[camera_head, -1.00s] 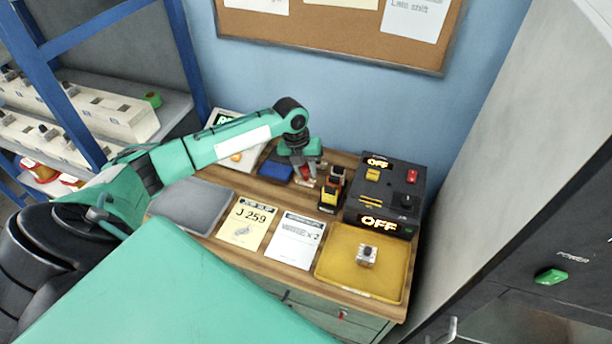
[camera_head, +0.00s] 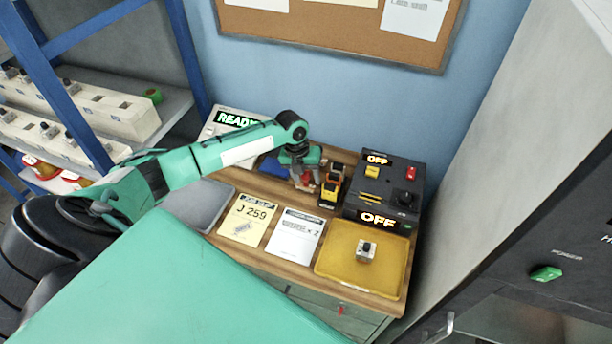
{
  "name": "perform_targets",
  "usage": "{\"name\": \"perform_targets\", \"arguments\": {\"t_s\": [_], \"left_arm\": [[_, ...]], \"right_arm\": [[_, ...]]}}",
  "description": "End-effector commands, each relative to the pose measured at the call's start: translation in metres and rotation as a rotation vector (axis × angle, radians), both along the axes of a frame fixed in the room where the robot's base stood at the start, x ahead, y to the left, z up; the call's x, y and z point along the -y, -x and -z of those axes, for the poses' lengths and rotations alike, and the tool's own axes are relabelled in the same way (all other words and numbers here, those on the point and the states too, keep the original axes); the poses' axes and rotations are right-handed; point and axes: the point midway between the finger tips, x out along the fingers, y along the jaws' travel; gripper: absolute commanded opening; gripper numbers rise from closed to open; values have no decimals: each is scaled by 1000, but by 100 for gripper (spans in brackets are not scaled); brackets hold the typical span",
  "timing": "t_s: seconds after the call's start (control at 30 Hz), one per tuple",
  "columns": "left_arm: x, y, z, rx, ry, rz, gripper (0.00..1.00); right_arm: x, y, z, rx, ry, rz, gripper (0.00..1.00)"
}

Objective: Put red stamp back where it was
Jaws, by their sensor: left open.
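My left gripper (camera_head: 303,184) points down at the back of the wooden bench, left of the black control box. Its jaws are open. A small red object (camera_head: 309,178), which looks like the red stamp, shows at its fingertips, largely hidden by the fingers. I cannot tell whether they touch it. Just right of it stand two black stamp-like blocks with yellow and orange parts, the front one yellow (camera_head: 328,197). My right gripper is not in view.
The control box (camera_head: 388,190) reads OFF. A yellow tray (camera_head: 335,262) holds a small clear-and-dark piece (camera_head: 366,250). Two paper cards (camera_head: 247,220) and a grey pad (camera_head: 198,204) lie in front. A blue item (camera_head: 271,166) and a READY display (camera_head: 237,119) are behind.

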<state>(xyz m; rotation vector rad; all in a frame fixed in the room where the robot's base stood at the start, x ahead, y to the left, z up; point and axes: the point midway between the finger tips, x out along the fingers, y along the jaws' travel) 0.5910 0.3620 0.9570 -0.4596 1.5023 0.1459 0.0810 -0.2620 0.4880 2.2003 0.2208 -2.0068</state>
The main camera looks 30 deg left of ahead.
Motion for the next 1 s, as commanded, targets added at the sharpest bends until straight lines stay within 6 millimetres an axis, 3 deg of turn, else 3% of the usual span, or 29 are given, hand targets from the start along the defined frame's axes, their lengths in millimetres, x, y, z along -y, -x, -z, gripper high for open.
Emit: {"name": "perform_targets", "arguments": {"t_s": [0.27,0.7,1.0], "left_arm": [[-3,0,-14,4,-1,0,49],[-19,7,-100,3,0,-1,49],[-22,9,-121,-1,1,0,49]], "right_arm": [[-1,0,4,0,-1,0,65],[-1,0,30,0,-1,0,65],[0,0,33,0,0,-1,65]]}}
